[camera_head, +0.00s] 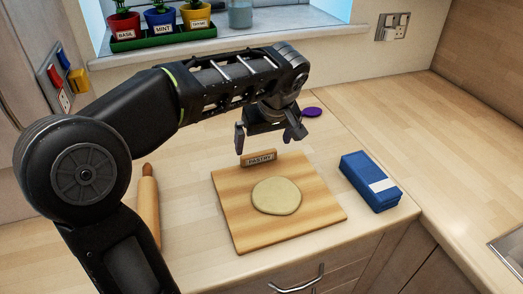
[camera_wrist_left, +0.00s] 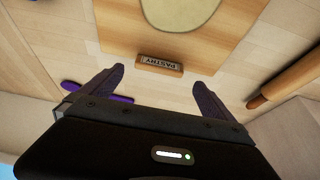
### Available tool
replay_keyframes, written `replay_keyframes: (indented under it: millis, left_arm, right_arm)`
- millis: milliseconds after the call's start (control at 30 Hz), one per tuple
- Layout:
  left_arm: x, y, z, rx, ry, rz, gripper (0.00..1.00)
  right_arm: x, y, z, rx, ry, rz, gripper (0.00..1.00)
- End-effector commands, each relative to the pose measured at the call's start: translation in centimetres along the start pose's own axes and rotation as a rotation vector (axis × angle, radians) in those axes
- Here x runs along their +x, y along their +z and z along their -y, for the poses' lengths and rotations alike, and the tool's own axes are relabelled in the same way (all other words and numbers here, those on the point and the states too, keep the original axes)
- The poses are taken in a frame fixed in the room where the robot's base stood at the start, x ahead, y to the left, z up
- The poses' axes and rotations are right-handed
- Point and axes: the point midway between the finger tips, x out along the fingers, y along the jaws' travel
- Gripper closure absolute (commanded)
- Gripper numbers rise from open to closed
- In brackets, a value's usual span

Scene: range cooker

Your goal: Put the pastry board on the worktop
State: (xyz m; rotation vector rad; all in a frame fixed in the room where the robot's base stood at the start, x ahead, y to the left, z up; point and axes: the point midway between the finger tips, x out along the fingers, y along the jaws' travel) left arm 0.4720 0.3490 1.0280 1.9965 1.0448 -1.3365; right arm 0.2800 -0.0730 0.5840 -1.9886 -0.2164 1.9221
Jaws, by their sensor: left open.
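The pastry board (camera_head: 235,218) is a square wooden board lying flat on the worktop (camera_head: 190,195). A flat round of pale dough (camera_head: 276,196) lies on it. A small wooden block handle labelled PASTRY (camera_head: 259,158) stands at its back edge; the label also shows in the left wrist view (camera_wrist_left: 159,65). My left gripper (camera_head: 266,141) is open and empty, just behind and above that block. In the left wrist view its fingers (camera_wrist_left: 160,82) point towards the block, one to each side, with nothing between them. My right gripper is not in view.
A rolling pin (camera_head: 149,208) lies left of the board, partly hidden by my left arm. A blue packet (camera_head: 370,181) lies to the right. A purple object (camera_head: 312,112) lies behind. Potted herbs (camera_head: 160,20) stand on the sill. The right-hand worktop (camera_head: 440,120) is clear.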

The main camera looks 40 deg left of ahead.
Motion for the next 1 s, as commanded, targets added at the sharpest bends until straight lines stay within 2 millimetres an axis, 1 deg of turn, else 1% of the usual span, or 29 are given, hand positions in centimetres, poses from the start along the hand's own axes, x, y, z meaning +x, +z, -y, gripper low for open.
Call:
replay_keyframes:
  millis: [33, 100, 200, 300, 433, 1000]
  left_arm:
    - [-1.2, 0.0, -0.1, 0.0, 0.005, -0.002, 0.0]
    - [-2.5, 0.0, -0.1, -0.001, 0.004, -0.001, 0.0]
    - [-4.0, 0.0, -0.1, -0.001, 0.002, 0.0, 0.0]
    - [-4.9, 0.0, 0.0, -0.001, 0.002, 0.0, 0.0]
    - [-5.3, 0.0, 0.0, 0.0, 0.001, 0.001, 0.0]
    - [-5.2, 0.0, 0.0, 0.0, 0.0, 0.001, 0.0]
  right_arm:
    - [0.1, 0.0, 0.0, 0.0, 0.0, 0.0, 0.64]
    - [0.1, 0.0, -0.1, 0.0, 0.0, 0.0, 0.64]
    - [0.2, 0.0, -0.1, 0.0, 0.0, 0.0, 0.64]
    - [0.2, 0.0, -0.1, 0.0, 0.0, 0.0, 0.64]
    - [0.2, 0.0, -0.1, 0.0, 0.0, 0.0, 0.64]
    - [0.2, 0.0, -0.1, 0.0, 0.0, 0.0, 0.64]
